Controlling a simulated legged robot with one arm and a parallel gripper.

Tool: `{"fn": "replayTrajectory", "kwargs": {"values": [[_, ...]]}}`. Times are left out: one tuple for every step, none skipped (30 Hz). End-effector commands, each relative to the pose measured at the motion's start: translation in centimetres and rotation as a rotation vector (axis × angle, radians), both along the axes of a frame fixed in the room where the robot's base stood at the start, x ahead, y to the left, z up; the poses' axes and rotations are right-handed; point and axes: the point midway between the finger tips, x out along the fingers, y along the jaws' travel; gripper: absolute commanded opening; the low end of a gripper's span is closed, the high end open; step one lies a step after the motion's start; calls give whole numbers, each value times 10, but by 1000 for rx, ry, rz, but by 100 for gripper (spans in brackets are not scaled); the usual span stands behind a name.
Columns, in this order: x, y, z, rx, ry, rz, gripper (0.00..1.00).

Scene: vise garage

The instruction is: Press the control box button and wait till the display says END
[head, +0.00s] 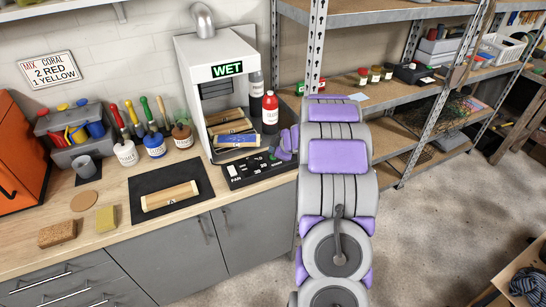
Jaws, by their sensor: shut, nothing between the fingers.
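The black control box (237,180) lies on the counter in front of a white cabinet (200,85). It carries white labels and small buttons that are too small to read well. The display (228,69) on the cabinet's upper front reads WET in green. My gripper (279,153) is shut and empty at the right end of the control box. My purple and grey arm comes up from the lower right and hides that end. I cannot tell whether the fingertips touch a button.
A red bottle (270,112) stands close behind my gripper. A wooden block (170,196) lies on a black mat (134,204). Paint jars (155,146), a sponge (106,219) and metal shelves (384,90) stand around.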

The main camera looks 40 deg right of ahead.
Motion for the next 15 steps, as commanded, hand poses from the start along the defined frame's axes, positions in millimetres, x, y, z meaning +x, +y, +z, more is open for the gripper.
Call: {"fn": "replayTrajectory", "kwargs": {"values": [[0, 0, 0, 0, 0, 0, 0], [0, 0, 0, 0, 0, 0, 0], [0, 0, 0, 0, 0, 0, 0], [0, 0, 0, 0, 0, 0, 0], [0, 0, 0, 0, 0, 0, 0], [0, 0, 0, 0, 0, 0, 0], [0, 0, -1, 1, 1, 1, 0], [0, 0, -2, 1, 1, 1, 0], [0, 1, -3, 1, 1, 1, 0], [-1, 1, -4, 1, 1, 1, 0], [-1, 1, -5, 1, 1, 0, 0], [-1, 1, -6, 2, 1, -1, 0], [-1, 1, -7, 1, 1, 0, 0], [-1, 1, -7, 1, 1, 1, 0], [-1, 1, -7, 1, 1, 1, 0]]}}
